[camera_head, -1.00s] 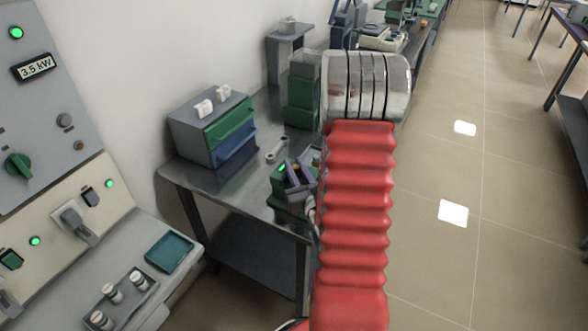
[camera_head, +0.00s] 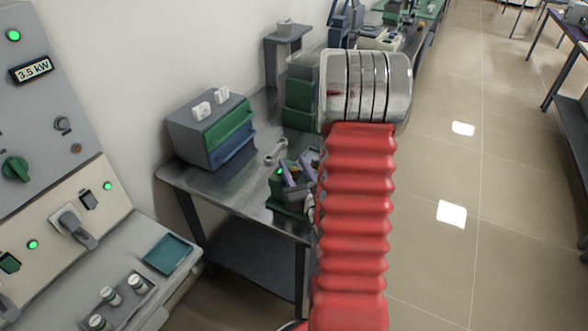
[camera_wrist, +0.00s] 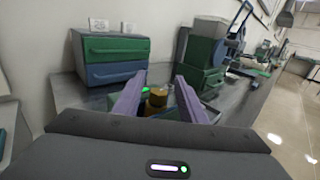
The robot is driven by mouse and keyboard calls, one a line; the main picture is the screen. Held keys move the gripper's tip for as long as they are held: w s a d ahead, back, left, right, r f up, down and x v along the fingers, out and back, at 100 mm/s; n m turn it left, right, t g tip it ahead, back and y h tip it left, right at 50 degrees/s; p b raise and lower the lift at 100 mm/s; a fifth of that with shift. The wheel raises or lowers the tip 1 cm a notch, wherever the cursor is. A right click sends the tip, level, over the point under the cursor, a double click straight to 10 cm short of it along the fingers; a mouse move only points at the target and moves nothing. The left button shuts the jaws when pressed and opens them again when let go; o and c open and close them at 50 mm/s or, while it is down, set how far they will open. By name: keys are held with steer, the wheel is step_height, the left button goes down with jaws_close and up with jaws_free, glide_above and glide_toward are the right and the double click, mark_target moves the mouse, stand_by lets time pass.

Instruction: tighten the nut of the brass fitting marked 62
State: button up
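A brass-coloured fitting (camera_wrist: 157,98) shows in the wrist view between and beyond my fingers, above the bench. A green light glows beside it. No number on it can be read, and its lower part is hidden. My gripper (camera_wrist: 161,80) has two purple fingers spread apart, one on each side of the fitting in the picture. I see no contact with it. In the head view my gripper (camera_head: 297,170) is low over the near end of the bench, partly hidden by my red arm. A grey spanner (camera_head: 276,152) lies on the bench behind it.
The metal bench (camera_head: 190,175) carries a drawer cabinet (camera_head: 212,130) with green and blue drawers on the left. Green boxes (camera_head: 299,105) stand farther back. A control panel (camera_head: 60,130) and a small teal tray (camera_head: 168,254) are at the left.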

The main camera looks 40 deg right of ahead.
steer(key=shift+r, duration=4.5)
